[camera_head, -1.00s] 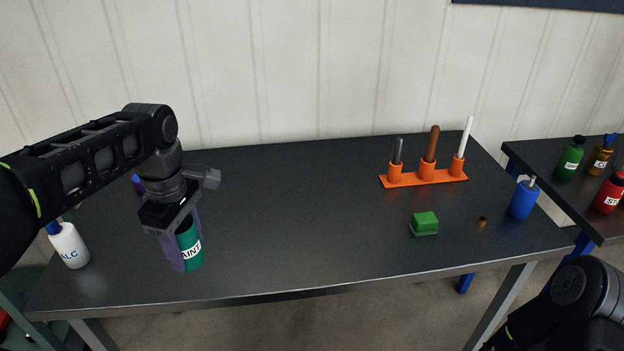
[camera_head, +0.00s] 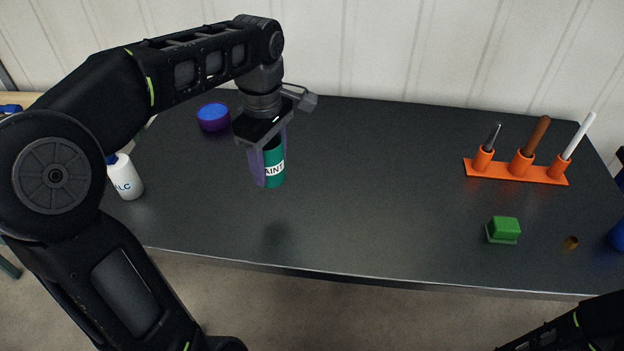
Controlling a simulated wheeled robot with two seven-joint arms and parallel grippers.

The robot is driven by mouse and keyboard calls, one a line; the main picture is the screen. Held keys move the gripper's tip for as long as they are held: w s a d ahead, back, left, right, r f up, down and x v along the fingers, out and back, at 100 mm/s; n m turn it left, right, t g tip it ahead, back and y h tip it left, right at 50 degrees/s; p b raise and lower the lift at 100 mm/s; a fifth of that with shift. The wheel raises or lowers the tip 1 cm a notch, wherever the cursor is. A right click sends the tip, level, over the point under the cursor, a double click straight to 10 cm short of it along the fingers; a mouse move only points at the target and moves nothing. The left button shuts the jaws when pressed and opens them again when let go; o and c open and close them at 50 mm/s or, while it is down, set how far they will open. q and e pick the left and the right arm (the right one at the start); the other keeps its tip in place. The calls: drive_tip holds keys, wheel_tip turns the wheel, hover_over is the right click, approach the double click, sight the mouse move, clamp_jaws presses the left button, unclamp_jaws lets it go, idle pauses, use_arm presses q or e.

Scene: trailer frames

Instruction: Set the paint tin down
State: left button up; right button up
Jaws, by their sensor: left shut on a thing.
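The paint tin (camera_head: 273,164) is a green cylinder with a white label whose visible letters read "AINT". It is upright in my left gripper (camera_head: 267,165), whose purplish fingers are shut on it from its sides. The left finger covers part of the tin. The tin's base seems to be above the dark table (camera_head: 370,210), with a soft dark shadow on the tabletop in front of it. My right arm shows only at the bottom right corner, and its gripper is out of view.
A white bottle (camera_head: 125,178) marked "ALC" stands at the left edge. A blue-purple round thing (camera_head: 213,117) lies behind. At right are an orange rack (camera_head: 517,172) with tools, a green block (camera_head: 503,230), a small brown piece (camera_head: 571,243) and a blue bottle (camera_head: 617,237). The table's middle is clear.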

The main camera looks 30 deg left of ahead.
use_arm(q)
wheel_tip(320, 180, down, 6)
drive_tip(key=shift+r, duration=0.1)
drive_tip(key=shift+f, duration=1.95)
drive_tip(key=shift+f, duration=0.2)
drive_tip(key=o, duration=1.5)
drive_tip(key=shift+r, duration=0.2)
wheel_tip(320, 180, up, 12)
drive_tip(key=shift+r, duration=0.1)
